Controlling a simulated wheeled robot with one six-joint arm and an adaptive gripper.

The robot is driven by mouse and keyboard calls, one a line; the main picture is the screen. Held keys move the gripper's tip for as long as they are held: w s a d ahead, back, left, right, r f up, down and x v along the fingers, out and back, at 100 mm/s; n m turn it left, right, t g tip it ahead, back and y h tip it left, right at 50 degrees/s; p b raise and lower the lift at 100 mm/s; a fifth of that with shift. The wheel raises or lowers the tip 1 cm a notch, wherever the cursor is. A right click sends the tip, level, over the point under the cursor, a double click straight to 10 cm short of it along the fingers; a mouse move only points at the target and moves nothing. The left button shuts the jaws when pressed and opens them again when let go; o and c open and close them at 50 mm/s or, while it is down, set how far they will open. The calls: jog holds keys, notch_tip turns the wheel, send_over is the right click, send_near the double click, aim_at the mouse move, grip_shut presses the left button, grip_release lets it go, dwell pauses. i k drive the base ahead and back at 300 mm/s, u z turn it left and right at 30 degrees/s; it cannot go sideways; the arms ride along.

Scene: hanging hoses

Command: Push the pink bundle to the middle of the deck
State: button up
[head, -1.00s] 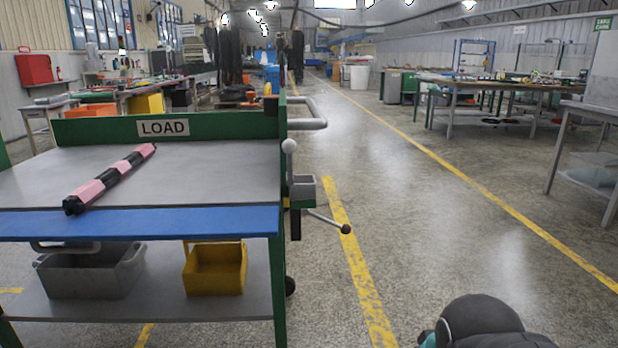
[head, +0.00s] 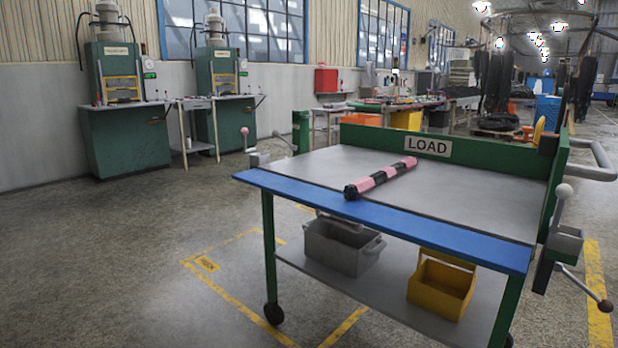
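The pink bundle (head: 379,178) is a long roll with pink and black bands. It lies on the grey deck (head: 470,200) of a wheeled cart, slanting from near the blue front edge up toward the LOAD sign. Its near end is close to the blue strip (head: 400,226), and its far end is short of the green back board. My gripper is not in view.
Green machines (head: 128,130) stand at the left wall. The floor at front left is clear.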

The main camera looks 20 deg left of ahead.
aim_at(357, 188)
jog(key=u, duration=0.45)
jog(key=k, duration=0.45)
jog(key=u, duration=0.65)
jog(key=i, duration=1.6)
jog(key=z, duration=0.65)
